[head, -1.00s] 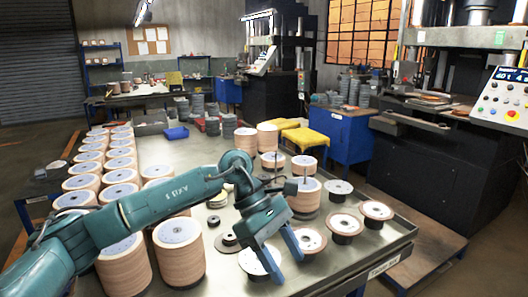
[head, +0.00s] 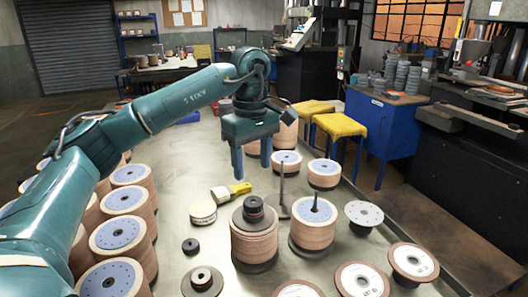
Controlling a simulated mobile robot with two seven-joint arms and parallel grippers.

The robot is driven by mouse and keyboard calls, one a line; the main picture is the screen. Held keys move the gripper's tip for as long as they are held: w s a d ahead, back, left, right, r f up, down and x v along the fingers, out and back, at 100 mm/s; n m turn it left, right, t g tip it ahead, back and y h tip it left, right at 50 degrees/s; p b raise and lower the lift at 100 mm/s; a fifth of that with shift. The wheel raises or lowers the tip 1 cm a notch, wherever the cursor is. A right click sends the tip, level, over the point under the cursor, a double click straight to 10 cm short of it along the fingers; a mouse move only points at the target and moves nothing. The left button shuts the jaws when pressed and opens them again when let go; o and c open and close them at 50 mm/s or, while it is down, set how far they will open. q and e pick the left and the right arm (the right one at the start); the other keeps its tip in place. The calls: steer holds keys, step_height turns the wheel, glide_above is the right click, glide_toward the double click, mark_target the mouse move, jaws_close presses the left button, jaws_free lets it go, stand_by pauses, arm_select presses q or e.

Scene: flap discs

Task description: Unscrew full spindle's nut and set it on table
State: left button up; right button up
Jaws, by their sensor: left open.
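The full spindle (head: 254,243) is a tall stack of tan flap discs on a dark base, standing in the middle of the metal table (head: 205,160). A dark nut (head: 254,206) sits on top of it over a dark round plate. My left gripper (head: 252,170) is open and empty, fingers pointing down. In the picture it shows just above the nut, not touching it; the exact depth gap is hard to tell. My right gripper is not in view.
A second stack (head: 313,225) with a bare rod stands to the right. A thin upright rod (head: 282,185) is between them. A yellow-handled brush (head: 231,191), a small dark ring (head: 190,246) and a round tin (head: 203,214) lie left. Disc stacks (head: 118,235) line the left edge.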

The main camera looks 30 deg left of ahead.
mark_target(253, 202)
arm_select(q)
steer(key=shift+f, duration=0.25)
steer(key=shift+s+f+b, duration=0.15)
steer(key=shift+f+b, duration=0.35)
steer(key=shift+b, duration=0.15)
step_height(253, 202, down, 2)
steer(key=shift+b, duration=0.85)
step_height(253, 202, down, 2)
steer(key=shift+b, duration=0.9)
steer(key=shift+f+b, duration=0.6)
steer(key=shift+f, duration=1.15)
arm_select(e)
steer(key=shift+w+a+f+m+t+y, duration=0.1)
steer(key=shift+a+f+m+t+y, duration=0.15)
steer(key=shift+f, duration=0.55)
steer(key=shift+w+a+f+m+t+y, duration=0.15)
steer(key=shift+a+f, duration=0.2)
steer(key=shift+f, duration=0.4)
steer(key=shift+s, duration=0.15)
